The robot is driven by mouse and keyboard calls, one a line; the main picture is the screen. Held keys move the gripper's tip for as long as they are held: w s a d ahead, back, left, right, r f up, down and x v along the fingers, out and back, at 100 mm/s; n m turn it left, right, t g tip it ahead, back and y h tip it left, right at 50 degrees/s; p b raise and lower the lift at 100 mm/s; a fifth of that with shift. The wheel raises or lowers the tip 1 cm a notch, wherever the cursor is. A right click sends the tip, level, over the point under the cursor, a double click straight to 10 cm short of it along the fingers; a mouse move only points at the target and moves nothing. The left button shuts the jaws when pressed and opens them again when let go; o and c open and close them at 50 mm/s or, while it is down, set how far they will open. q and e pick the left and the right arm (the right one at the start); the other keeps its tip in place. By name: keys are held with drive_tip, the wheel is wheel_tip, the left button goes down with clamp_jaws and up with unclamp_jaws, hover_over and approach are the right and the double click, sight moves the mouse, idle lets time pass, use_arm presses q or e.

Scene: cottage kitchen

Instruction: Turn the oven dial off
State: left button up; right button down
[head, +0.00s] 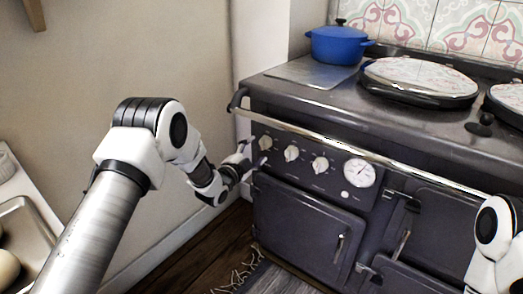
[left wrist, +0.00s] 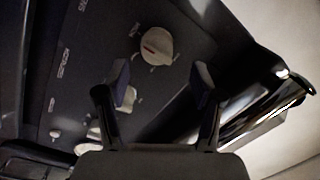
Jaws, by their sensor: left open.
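The dark range oven has a row of three cream dials on its front panel: a left dial (head: 265,142), a middle dial (head: 291,153) and a right dial (head: 320,165). My left gripper (head: 250,160) is at the left end of this panel, close to the left dial. In the left wrist view, the left gripper (left wrist: 162,80) is open and empty, its two fingers apart. A cream dial (left wrist: 157,45) with a red mark lies just beyond the fingertips, roughly between them. I cannot tell whether they touch it. My right gripper is out of view; only part of the right arm shows.
A shiny rail (head: 340,145) runs across the oven above the dials. A round gauge (head: 360,173) sits right of them. A blue pot (head: 338,45) and a round hob lid (head: 420,78) are on top. The wall (head: 150,50) is close on the left.

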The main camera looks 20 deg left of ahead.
sight(262, 146)
use_arm(q)
drive_tip(key=x, duration=0.4)
drive_tip(key=shift+w+f, duration=0.25)
drive_tip(key=shift+d, duration=0.1)
drive_tip(key=c, duration=1.1)
drive_tip(key=shift+c, duration=0.2)
